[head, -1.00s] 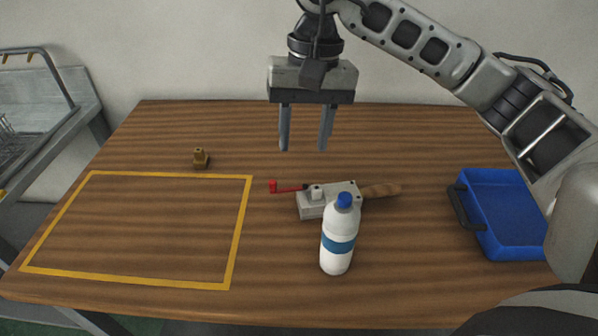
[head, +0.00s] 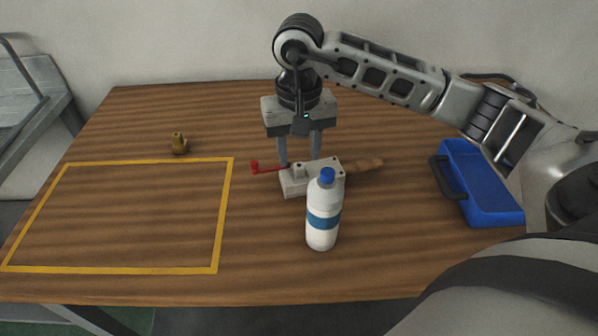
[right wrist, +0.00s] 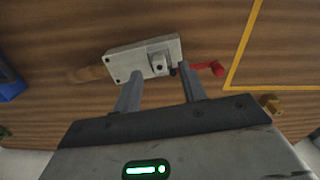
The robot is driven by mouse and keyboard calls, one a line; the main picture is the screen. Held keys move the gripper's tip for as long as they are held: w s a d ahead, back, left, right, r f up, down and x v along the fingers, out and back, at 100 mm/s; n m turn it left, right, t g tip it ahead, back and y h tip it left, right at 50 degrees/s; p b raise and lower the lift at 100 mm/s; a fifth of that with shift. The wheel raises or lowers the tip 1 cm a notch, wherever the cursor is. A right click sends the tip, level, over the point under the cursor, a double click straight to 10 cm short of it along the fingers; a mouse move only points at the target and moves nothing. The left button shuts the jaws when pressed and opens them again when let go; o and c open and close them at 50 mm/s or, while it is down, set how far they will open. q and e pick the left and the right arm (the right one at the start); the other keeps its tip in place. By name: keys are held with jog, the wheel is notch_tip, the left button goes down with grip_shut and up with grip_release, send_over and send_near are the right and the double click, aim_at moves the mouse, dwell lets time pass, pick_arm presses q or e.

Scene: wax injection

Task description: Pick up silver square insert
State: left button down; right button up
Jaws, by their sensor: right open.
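The silver square insert (head: 299,171) sits on top of a grey metal block (head: 293,187) near the middle of the table. In the right wrist view the insert (right wrist: 158,60) shows as a small square piece with a dark hole. My right gripper (head: 299,160) is open and empty, pointing down above and just behind the block. In the right wrist view its two fingers (right wrist: 159,80) are spread on either side of the insert's position, with the insert visible between and beyond the tips. Contact cannot be told. My left gripper is not in view.
The block has a red lever (head: 257,168) and a wooden handle (head: 363,165). A white bottle (head: 322,218) with a blue cap stands upright in front of it. A blue tray (head: 483,190) lies at right. A brass piece (head: 180,144) stands behind the empty yellow outline (head: 225,213).

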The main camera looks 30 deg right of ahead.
aim_at(299, 165)
jog(key=shift+f, duration=1.6)
jog(key=shift+w, duration=0.1)
grip_shut()
